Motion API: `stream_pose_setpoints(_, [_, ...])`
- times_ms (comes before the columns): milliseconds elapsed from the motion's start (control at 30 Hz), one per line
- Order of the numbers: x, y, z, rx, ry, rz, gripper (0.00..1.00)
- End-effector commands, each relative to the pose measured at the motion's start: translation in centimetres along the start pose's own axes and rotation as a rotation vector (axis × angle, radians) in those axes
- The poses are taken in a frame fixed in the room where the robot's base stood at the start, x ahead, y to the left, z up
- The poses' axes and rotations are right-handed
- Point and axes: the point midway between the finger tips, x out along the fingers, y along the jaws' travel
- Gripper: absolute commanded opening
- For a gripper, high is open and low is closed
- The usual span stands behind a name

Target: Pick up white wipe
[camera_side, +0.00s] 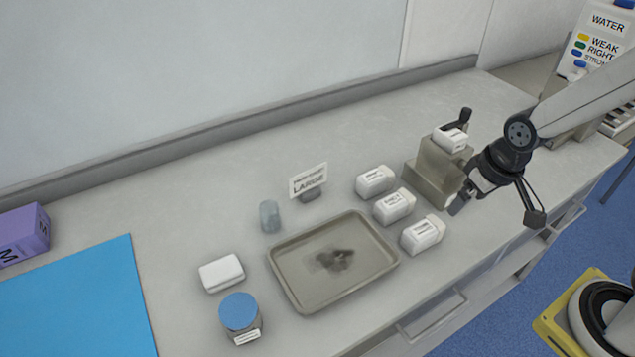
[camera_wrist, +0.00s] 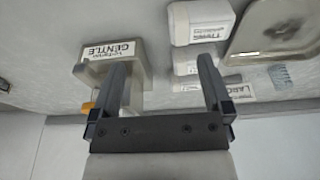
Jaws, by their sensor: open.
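A white wipe (camera_side: 222,272), a small rounded white block, lies flat on the counter left of the metal tray in the side view. It does not show in the wrist view. My gripper (camera_side: 498,208) is open and empty at the right of the counter, far from the wipe. In the wrist view my gripper (camera_wrist: 160,72) has its two fingers wide apart with nothing between them.
A metal tray (camera_side: 285,285) with a dark stain, a blue-lidded jar (camera_side: 240,313), a small glass (camera_side: 270,216) and a LARGE sign (camera_side: 308,181) surround the middle. Labelled white containers (camera_side: 394,206) and a grey stand (camera_side: 432,168) are near my gripper. A blue mat (camera_side: 80,300) lies left.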

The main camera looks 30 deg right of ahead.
Motion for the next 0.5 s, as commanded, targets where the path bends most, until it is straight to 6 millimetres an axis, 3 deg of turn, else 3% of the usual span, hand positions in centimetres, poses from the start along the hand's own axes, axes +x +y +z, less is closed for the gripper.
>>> stream_pose_setpoints(267, [0.1, -0.3, -0.6, -0.021, 0.0, -0.005, 1.0])
stream_pose_setpoints(500, [0.6, -2.8, -4.0, -0.163, -0.004, -0.038, 1.0])
